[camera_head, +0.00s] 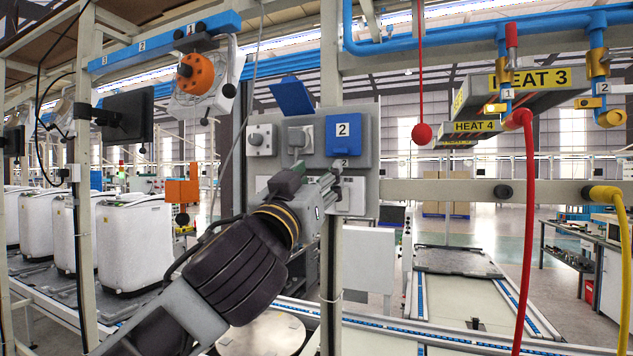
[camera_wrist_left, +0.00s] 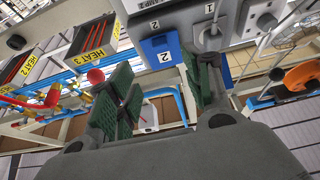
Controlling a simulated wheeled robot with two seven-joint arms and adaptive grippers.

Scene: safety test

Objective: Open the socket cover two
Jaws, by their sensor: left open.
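Socket cover two (camera_head: 343,135) is a blue flap marked "2" on the grey socket panel (camera_head: 367,118). It lies down flat over its socket, and it also shows in the left wrist view (camera_wrist_left: 158,46). My left gripper (camera_head: 326,182) is just below and in front of cover two. In the left wrist view its green-padded fingers (camera_wrist_left: 162,80) are apart with nothing between them; I see no contact with the cover. My right gripper is out of view.
A beige post (camera_head: 331,60) stands by the panel. A red ball on a cord (camera_head: 421,133) hangs to its right. Red (camera_head: 529,220) and yellow (camera_head: 624,250) hoses hang further right. An orange box (camera_head: 182,191) is at left.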

